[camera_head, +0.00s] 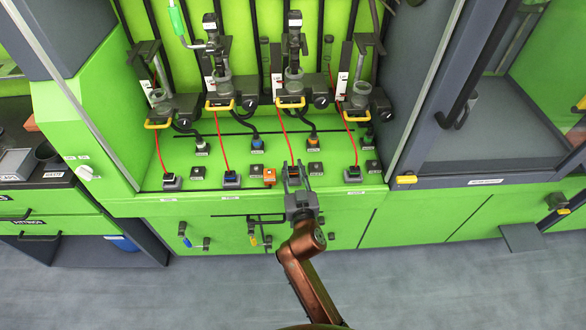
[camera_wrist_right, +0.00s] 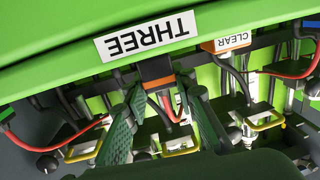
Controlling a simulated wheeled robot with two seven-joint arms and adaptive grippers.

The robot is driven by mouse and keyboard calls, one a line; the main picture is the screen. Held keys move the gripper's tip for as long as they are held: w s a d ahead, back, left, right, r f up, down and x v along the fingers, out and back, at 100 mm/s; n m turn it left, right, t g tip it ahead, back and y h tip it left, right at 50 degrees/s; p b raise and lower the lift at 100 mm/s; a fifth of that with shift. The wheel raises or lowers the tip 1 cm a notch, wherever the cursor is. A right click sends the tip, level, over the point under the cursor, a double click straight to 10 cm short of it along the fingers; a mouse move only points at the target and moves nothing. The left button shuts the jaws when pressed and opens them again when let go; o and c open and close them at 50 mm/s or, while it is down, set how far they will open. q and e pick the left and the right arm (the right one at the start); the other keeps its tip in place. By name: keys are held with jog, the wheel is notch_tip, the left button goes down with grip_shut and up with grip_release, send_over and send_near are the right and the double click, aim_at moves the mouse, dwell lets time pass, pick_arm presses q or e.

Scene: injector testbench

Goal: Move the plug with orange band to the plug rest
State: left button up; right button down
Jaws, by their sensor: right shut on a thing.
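My right gripper (camera_head: 294,171) reaches in from the front and is shut on a dark plug with a red cable at the front row of the bench. In the right wrist view the plug (camera_wrist_right: 157,83) shows an orange-brown band between the two fingertips, just beyond the THREE label (camera_wrist_right: 148,36). I cannot tell whether it is still seated. Another orange-ringed connector (camera_head: 312,139) with a black hose stands in the row behind. I cannot make out which spot is the plug rest. My left gripper is not in view.
Red-cabled plugs (camera_head: 231,178) stand to the left and right. The orange CLEAR block (camera_head: 270,176) is close on the left. Behind are a blue-ringed connector (camera_head: 257,142) and injector stands (camera_head: 292,85). A grey cabinet (camera_head: 497,125) is at the right.

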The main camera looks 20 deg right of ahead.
jog(key=shift+f+b, duration=0.4)
jog(key=shift+f, duration=0.2)
dwell(0.8)
jog(key=shift+r, duration=0.15)
dwell(0.5)
